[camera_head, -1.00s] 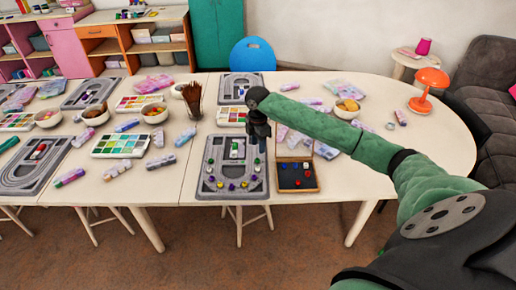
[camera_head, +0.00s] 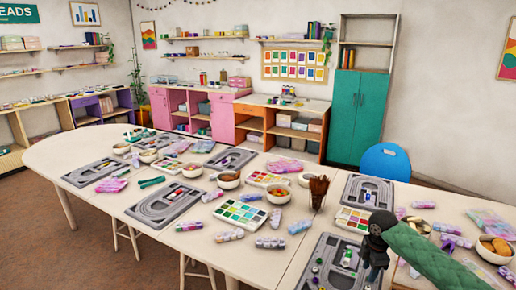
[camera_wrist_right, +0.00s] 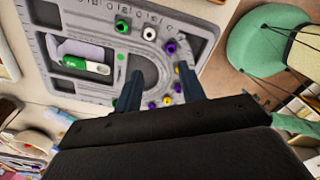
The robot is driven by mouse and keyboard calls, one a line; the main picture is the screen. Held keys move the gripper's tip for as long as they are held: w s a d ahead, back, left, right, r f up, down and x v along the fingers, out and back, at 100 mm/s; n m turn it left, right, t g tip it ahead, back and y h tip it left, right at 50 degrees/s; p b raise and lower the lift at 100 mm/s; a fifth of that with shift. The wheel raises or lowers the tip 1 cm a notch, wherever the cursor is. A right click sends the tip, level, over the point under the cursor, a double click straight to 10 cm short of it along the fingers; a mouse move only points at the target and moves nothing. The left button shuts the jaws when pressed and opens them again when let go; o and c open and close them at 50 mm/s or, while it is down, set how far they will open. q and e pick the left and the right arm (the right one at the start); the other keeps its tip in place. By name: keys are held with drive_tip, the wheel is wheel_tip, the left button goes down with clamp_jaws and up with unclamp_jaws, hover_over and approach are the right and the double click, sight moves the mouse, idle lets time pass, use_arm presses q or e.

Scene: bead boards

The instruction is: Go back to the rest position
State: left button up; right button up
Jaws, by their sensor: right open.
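My right gripper (camera_head: 376,262) is above the right side of a grey bead board (camera_head: 328,262) at the table's near side. In the right wrist view its two dark fingers (camera_wrist_right: 160,88) stand apart with nothing between them. The board (camera_wrist_right: 105,95) below holds purple, yellow, green and white beads around its curved groove. A clear tube with a green end (camera_wrist_right: 85,65) lies in the board's recess. My left gripper is in neither view.
The long white table (camera_head: 85,150) carries more bead boards (camera_head: 165,203), paint-like bead palettes (camera_head: 240,214), bowls (camera_head: 279,194) and a brush cup (camera_head: 318,192). A blue chair (camera_head: 385,162) stands behind the table. Shelves and a teal cabinet (camera_head: 358,115) line the back wall.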

drive_tip(key=s+a+f+m+t+y, duration=0.1)
drive_tip(key=s+a+f+m, duration=0.1)
drive_tip(key=s+a+f, duration=0.5)
drive_tip(key=s+a+f+m, duration=0.2)
drive_tip(key=s+a+f, duration=0.2)
drive_tip(key=s+a, duration=0.55)
drive_tip(key=s+a+r+m+t, duration=0.1)
drive_tip(key=s+a+m, duration=0.1)
drive_tip(key=s+m, duration=0.6)
drive_tip(key=s+a+r+m+t, duration=0.1)
drive_tip(key=s+a+m, duration=0.15)
drive_tip(key=s, duration=0.95)
drive_tip(key=s+a+f+g, duration=0.1)
drive_tip(key=s+f, duration=0.1)
drive_tip(key=f, duration=1.8)
drive_tip(key=s+a+f, duration=0.1)
drive_tip(key=s+f, duration=0.2)
drive_tip(key=f, duration=1.7)
drive_tip(key=shift+a+f+m+g, duration=0.2)
drive_tip(key=shift+a+m+g, duration=0.05)
drive_tip(key=shift+m+g, duration=0.15)
